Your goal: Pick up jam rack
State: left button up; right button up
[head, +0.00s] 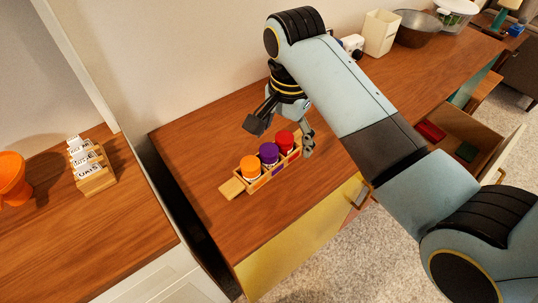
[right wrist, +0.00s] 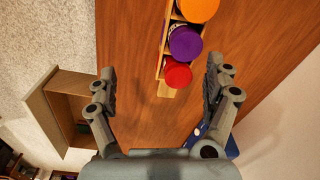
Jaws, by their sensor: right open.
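The jam rack (head: 233,187) is a light wooden tray with a flat handle at each end, standing on the brown wooden counter. It holds a jar with an orange lid (head: 250,163), one with a purple lid (head: 268,150) and one with a red lid (head: 285,138). In the right wrist view the rack (right wrist: 166,89) runs up from the middle, its red-lidded end nearest. My right gripper (head: 281,130) is open and empty above the rack's red-jar end. Its two fingers (right wrist: 160,85) stand apart on either side of that end, apparently not touching it. My left gripper is not in view.
A cream container (head: 381,33) and a dark bowl (head: 418,28) stand at the back. An open drawer (head: 470,125) juts out at right.

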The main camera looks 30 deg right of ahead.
aim_at(270, 149)
jog(key=w, duration=0.1)
jog(key=w+a+m, duration=0.1)
jog(key=w+m, duration=0.1)
jog(key=shift+a+g, duration=0.25)
jog(key=shift+g, duration=0.05)
notch_tip(270, 149, down, 5)
jog(key=shift+w+r, duration=0.1)
notch_tip(270, 149, down, 6)
jog(key=shift+w+a+r+b, duration=0.1)
jog(key=shift+a+r+b, duration=0.05)
jog(key=shift+b, duration=0.15)
jog(key=c, duration=1.2)
jog(key=shift+c, duration=0.7)
jog(key=shift+r, duration=0.15)
